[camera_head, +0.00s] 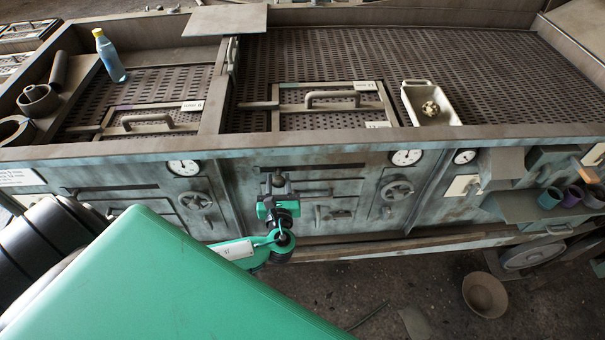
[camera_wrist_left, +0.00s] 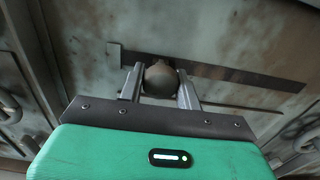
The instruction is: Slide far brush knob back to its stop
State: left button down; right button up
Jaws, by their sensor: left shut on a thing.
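My left gripper (camera_head: 276,182) is at the front panel of the machine, at the middle section. In the left wrist view its two fingers (camera_wrist_left: 159,86) are shut on a round dark knob (camera_wrist_left: 160,76), one finger on each side. Behind the knob a long dark slot strip (camera_wrist_left: 235,76) runs along the worn panel. The knob sits near the strip's left end, with most of the strip stretching to the right. In the head view the knob is too small and covered to make out. My right gripper is not in view.
A ledge with several cups (camera_head: 549,198) juts out farther right. Above are perforated beds with a handled lid (camera_head: 332,120), a white tray (camera_head: 408,94) and a bottle (camera_head: 109,57). A bowl (camera_head: 485,295) lies on the floor.

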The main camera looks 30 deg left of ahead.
pick_arm(q)
jog(key=shift+s+a, duration=0.45)
jog(key=shift+a, duration=0.1)
jog(key=shift+s+a, duration=0.15)
jog(key=shift+a, duration=0.1)
jog(key=shift+a+f, duration=0.1)
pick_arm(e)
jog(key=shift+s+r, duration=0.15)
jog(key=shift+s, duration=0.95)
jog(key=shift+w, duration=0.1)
pick_arm(q)
jog(key=c, duration=1.3)
grip_release()
jog(key=o, duration=0.3)
jog(key=shift+s+a, duration=0.15)
jog(key=shift+o, duration=0.2)
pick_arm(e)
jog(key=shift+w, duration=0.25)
